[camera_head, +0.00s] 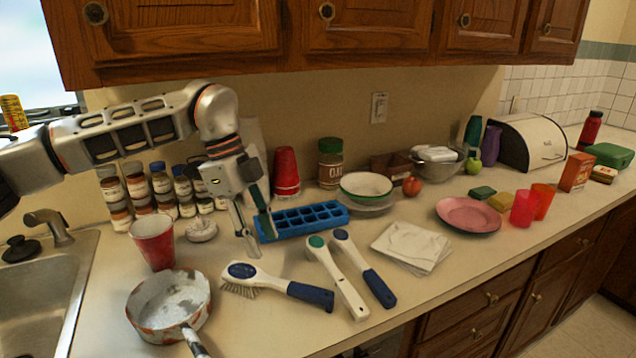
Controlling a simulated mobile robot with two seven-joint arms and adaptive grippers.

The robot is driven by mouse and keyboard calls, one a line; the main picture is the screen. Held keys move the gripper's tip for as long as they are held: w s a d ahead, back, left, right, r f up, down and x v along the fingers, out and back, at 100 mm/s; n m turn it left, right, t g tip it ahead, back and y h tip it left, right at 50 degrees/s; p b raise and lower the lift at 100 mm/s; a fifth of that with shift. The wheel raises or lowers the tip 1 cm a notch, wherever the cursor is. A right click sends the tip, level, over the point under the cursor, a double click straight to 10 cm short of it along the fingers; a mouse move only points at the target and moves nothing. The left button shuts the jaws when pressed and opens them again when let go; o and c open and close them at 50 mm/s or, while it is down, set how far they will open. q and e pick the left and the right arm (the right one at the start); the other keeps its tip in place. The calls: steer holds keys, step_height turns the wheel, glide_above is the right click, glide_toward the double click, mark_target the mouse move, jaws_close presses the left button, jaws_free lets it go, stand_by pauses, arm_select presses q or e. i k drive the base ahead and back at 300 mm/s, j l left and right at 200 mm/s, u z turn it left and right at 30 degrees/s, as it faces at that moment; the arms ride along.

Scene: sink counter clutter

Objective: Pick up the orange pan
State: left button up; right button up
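The pan (169,305) sits on the counter at the lower left, next to the sink. Its inside is a worn whitish grey, with orange-brown patches on rim and side. Its handle (195,343) points toward the bottom edge and is cut off there. My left gripper (261,240) is above and to the right of the pan, apart from it, in front of the blue ice tray. Its two fingers point down with a gap between them, and nothing shows held. My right gripper is not in view.
A red cup (153,242) stands just behind the pan. A scrub brush (275,285) and two more brushes lie to its right. Spice jars (137,183) stand behind, the blue ice tray (310,217) is by my gripper, and the sink (42,285) is at left.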

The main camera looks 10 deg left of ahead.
mark_target(170, 305)
steer(key=k+l, duration=0.15)
steer(key=l, duration=0.15)
steer(key=k+l, duration=0.1)
steer(key=l, duration=0.25)
steer(key=k+l, duration=0.15)
steer(key=l, duration=0.15)
steer(key=k+l, duration=0.15)
steer(key=l, duration=0.15)
